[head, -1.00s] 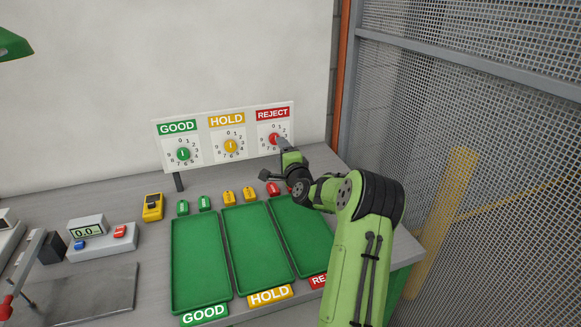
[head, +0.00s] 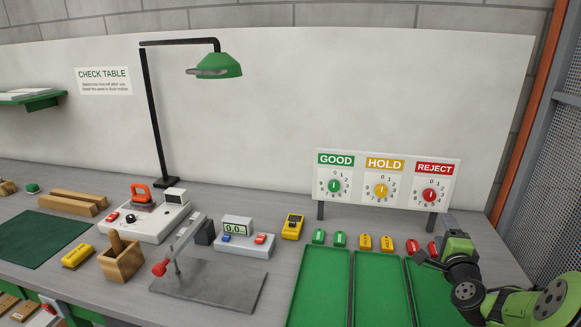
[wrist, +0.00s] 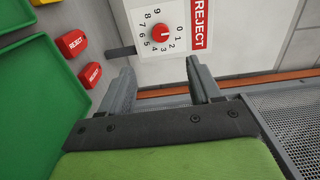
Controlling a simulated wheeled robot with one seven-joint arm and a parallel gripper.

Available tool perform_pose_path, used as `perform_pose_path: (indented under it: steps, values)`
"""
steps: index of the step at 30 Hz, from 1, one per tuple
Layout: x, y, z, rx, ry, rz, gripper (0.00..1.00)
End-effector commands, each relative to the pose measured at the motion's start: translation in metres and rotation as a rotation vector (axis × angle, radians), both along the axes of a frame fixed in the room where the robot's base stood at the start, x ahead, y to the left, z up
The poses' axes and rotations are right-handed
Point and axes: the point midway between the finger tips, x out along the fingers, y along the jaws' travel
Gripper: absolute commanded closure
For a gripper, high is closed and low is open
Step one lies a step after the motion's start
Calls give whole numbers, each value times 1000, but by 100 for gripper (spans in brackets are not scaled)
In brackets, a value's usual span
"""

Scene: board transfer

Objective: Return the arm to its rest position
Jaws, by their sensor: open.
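My green arm shows at the lower right of the head view. My gripper (wrist: 163,92) is open and empty in the wrist view, its two grey fingers apart. It is in front of and below the red REJECT dial (wrist: 163,32), and a gap shows between the fingers and the dial. In the head view the gripper is at the right end of the table, by the red tags, and its fingertips are hard to make out. The REJECT dial (head: 429,195) is on the white dial board (head: 406,160).
Three green trays (head: 348,300) lie in front of the dial board. Red REJECT tags (wrist: 72,43) lie beside the gripper. A mesh fence (head: 563,130) is on the right.

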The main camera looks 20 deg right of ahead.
Motion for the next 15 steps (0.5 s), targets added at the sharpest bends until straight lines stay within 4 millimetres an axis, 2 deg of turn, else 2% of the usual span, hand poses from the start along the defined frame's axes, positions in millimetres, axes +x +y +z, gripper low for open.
perform_pose_path:
  steps: [2,5,7,9,11,12,14,15]
  values:
    - [6,9,3,-16,19,24,37]
    - [27,54,14,-100,131,139,37]
    - [44,107,24,-210,265,271,37]
    - [49,167,32,-346,420,413,37]
    - [42,216,39,-473,555,530,37]
    - [31,248,44,-561,643,604,37]
    - [8,288,51,-689,765,702,37]
    - [-12,310,56,-769,838,761,37]
